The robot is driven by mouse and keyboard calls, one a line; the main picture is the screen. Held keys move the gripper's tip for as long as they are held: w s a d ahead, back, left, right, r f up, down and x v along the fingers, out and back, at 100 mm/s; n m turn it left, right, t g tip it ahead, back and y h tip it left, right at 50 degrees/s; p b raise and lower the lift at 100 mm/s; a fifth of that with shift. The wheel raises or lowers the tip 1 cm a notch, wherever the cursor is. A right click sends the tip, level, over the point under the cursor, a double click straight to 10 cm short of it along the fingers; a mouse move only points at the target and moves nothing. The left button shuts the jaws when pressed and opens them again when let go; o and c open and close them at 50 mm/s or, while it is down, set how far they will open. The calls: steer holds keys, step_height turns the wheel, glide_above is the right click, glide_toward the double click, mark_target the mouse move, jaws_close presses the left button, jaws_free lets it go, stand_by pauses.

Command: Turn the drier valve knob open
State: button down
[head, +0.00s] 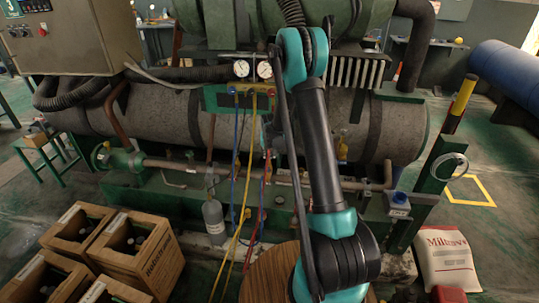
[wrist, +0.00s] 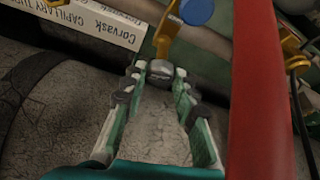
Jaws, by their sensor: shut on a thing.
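In the wrist view, my gripper (wrist: 160,80) has two green-padded fingers closed in around a small grey knob (wrist: 160,69) at their tips. The knob sits at the end of a yellow, brass-like valve stem (wrist: 165,38). A blue round cap (wrist: 197,10) is just above it on the same fitting. In the head view, my arm reaches over the machine, and the fingertips and knob are too small and dark to make out. The knob's turn angle cannot be told.
A thick red hose (wrist: 262,90) runs close along the right of my gripper. A labelled box (wrist: 105,32) lies beyond at upper left. The gauge manifold (head: 238,97) with hanging hoses is left of my arm.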

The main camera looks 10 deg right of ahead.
steer(key=n, duration=0.2)
steer(key=n+y, duration=0.1)
steer(key=n, duration=0.1)
steer(key=n+y, duration=0.1)
steer(key=shift+d+n, duration=0.35)
steer(key=shift+n, duration=0.05)
steer(key=n+y, duration=0.1)
steer(key=n, duration=0.2)
steer(key=shift+w+g, duration=0.15)
steer(key=shift+g, duration=0.25)
steer(key=shift+w+d+n+g+y, duration=0.1)
steer(key=shift+n+g+y, duration=0.2)
steer(key=shift+n, duration=0.65)
steer(key=shift+d+n+g+y, duration=0.1)
steer(key=shift+n+g+y, duration=0.15)
steer(key=shift+n, duration=0.7)
steer(key=c, duration=1.2)
jaws_free()
steer(key=v, duration=1.2)
steer(key=shift+w, duration=0.1)
